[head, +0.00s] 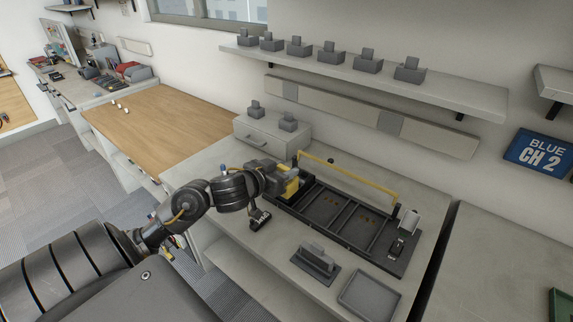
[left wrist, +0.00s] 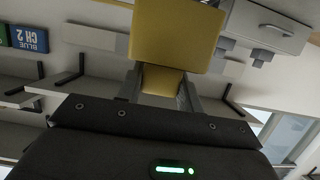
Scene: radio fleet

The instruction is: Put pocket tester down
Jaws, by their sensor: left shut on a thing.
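My left gripper (head: 287,180) is shut on a yellow block-like thing (head: 291,188), which I take to be the pocket tester. It is at the left end of a black compartmented tray (head: 327,236) with a yellow bar handle. I cannot tell whether the yellow thing touches the tray. In the left wrist view the yellow thing (left wrist: 178,38) sits between the two fingers (left wrist: 160,85). The gripper hides part of it in the head view. My right gripper is not in view.
A grey stand (head: 316,262) and a shallow grey tray (head: 369,297) are in front. A white device (head: 407,222) stands at the tray's right end. A drawer box (head: 270,138) is behind.

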